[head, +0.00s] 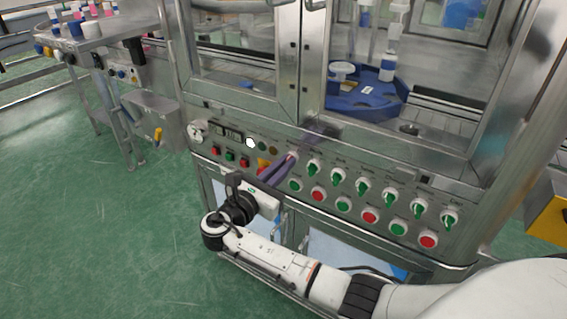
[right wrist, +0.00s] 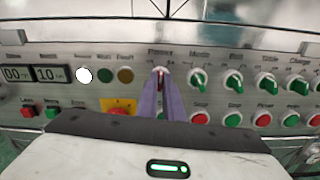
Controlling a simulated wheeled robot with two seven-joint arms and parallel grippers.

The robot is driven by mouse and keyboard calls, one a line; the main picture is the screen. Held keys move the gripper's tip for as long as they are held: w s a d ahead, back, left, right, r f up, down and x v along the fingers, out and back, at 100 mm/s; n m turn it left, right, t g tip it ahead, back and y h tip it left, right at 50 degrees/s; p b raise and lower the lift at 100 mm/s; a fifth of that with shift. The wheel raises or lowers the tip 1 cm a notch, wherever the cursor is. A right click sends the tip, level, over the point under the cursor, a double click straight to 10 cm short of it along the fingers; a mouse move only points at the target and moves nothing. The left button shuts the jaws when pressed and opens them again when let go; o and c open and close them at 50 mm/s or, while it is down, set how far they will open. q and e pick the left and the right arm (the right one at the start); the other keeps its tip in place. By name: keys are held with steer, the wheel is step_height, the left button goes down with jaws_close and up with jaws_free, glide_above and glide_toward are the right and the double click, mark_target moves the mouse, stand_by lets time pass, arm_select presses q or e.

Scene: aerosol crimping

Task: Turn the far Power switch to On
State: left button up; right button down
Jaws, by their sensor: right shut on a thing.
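The Power switch (head: 292,154) is the leftmost knob in the row of rotary switches on the steel control panel. In the right wrist view its red and white knob (right wrist: 160,72) shows between the fingertips, under a blurred label. My right gripper (head: 289,160) reaches the panel with its purple fingers closed on this knob; the fingertips (right wrist: 160,82) also show in the right wrist view. The fingers hide part of the knob, and its exact angle is hard to tell. My left gripper is not in view.
Several green-handled switches (head: 338,175) continue to the right, above red and green buttons (head: 344,203). Left of the knob are a lit white lamp (right wrist: 83,76), small displays (right wrist: 48,73) and a red emergency stop (right wrist: 119,108) on yellow. Glass doors stand above the panel.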

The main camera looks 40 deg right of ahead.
steer(key=m, duration=0.4)
steer(key=shift+m, duration=0.3)
stand_by(0.3)
steer(key=c, duration=1.9)
jaws_free()
steer(key=shift+a, duration=0.1)
steer(key=b+v, duration=0.1)
steer(key=v, duration=0.9)
steer(key=shift+s, duration=0.1)
